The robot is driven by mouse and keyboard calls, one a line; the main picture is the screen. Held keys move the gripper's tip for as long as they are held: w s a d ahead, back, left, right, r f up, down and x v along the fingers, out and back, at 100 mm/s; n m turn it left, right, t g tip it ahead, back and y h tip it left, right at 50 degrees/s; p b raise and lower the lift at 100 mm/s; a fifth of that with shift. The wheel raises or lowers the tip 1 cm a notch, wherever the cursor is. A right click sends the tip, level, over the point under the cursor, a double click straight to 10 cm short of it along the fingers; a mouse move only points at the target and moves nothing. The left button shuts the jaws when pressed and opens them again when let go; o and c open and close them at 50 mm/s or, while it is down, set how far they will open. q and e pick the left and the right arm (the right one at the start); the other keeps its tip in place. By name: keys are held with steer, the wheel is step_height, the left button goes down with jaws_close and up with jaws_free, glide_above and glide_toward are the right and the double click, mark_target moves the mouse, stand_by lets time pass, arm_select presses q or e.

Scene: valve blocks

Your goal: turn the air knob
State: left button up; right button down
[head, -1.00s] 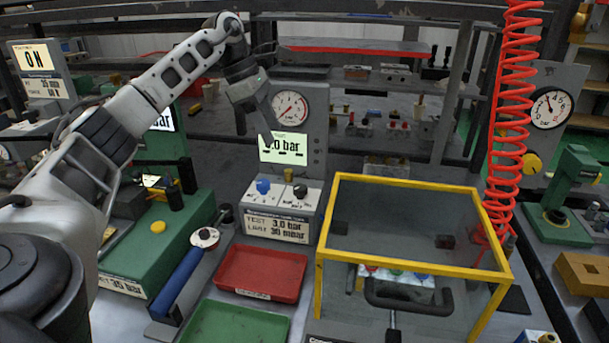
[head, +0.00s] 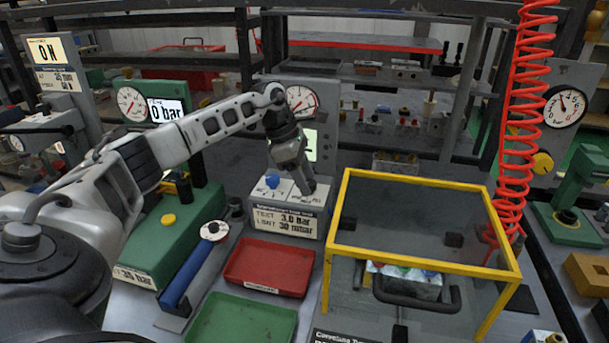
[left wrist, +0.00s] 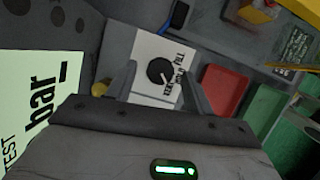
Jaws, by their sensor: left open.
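A round black knob (left wrist: 160,71) sits on a white panel (left wrist: 148,47) with lettering around it that reads in part "FILL". In the left wrist view it lies between the fingertips of my left gripper (left wrist: 161,84). The gripper is open, and I cannot tell whether either finger touches the knob. In the head view my left gripper (head: 306,188) points down over the right part of the panel of the test unit (head: 289,222) and hides the black knob. A blue knob (head: 272,181) shows just to its left. My right gripper is out of view.
A yellow-framed clear guard (head: 425,262) stands right of the test unit. A red tray (head: 268,268) and a green tray (head: 243,320) lie in front. The unit's upright gauge (head: 302,100) and screen stand behind the gripper. A red coiled hose (head: 515,130) hangs at right.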

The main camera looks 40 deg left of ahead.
arm_select(q)
steer(key=c, duration=1)
steer(key=shift+n, duration=0.3)
steer(key=n+t+y+p, duration=0.1)
steer(key=n, duration=0.2)
steer(key=shift+s+d+r, duration=0.1)
steer(key=shift+s+d, duration=0.05)
steer(key=n, duration=0.1)
steer(key=n+y, duration=0.1)
steer(key=n, duration=0.3)
steer(key=shift+d+t+y+p, duration=0.25)
steer(key=shift+t+y+p, duration=0.05)
steer(key=shift+t+p, duration=0.1)
steer(key=n+y, duration=0.1)
steer(key=n, duration=0.1)
steer(key=n+b, duration=0.1)
steer(key=n, duration=0.1)
steer(key=shift+d+y, duration=0.2)
steer(key=shift+y, duration=0.2)
steer(key=shift+d+n+g+y+b, duration=0.15)
steer(key=shift+n+y+b, duration=0.25)
steer(key=shift+n, duration=0.95)
steer(key=shift+n+g+y+b, duration=0.2)
steer(key=shift+n+y, duration=0.3)
steer(key=shift+n, duration=0.85)
